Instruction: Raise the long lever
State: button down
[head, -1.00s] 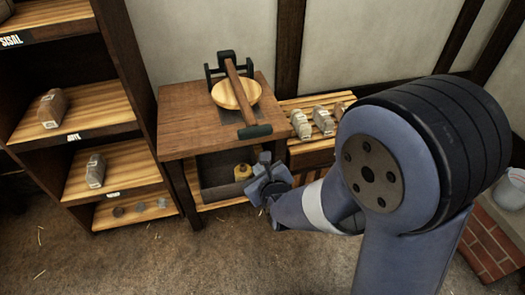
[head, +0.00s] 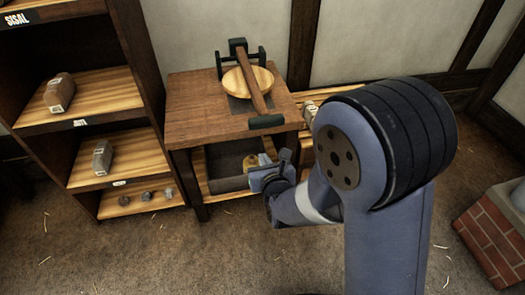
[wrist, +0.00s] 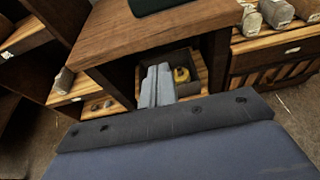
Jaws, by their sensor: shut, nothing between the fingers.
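The long lever (head: 254,87) is a brown wooden bar on a dark bracket (head: 240,60) at the back of a small wooden table (head: 195,110). It slopes down toward the front, over a round wooden dish (head: 236,84), and ends in a dark green handle (head: 266,121) near the table's front edge. In the wrist view the handle (wrist: 155,5) shows only at the top edge. My gripper (head: 268,170) is in front of the table, below the top and the handle, apart from the lever. In the wrist view its fingers (wrist: 157,85) are together and empty.
Under the tabletop a dark open box (head: 225,165) holds a yellowish object (head: 251,160). A shelf unit (head: 80,120) with wrapped bundles stands at the left. A slatted bench (head: 310,95) stands at the right. A brick base (head: 492,240) is at far right. The floor in front is clear.

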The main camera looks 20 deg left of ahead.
jog(key=w+a+r, duration=0.1)
jog(key=w+a, duration=0.3)
jog(key=w, duration=0.3)
jog(key=shift+a+p, duration=0.15)
jog(key=shift+p, duration=0.3)
jog(key=shift+r, duration=0.2)
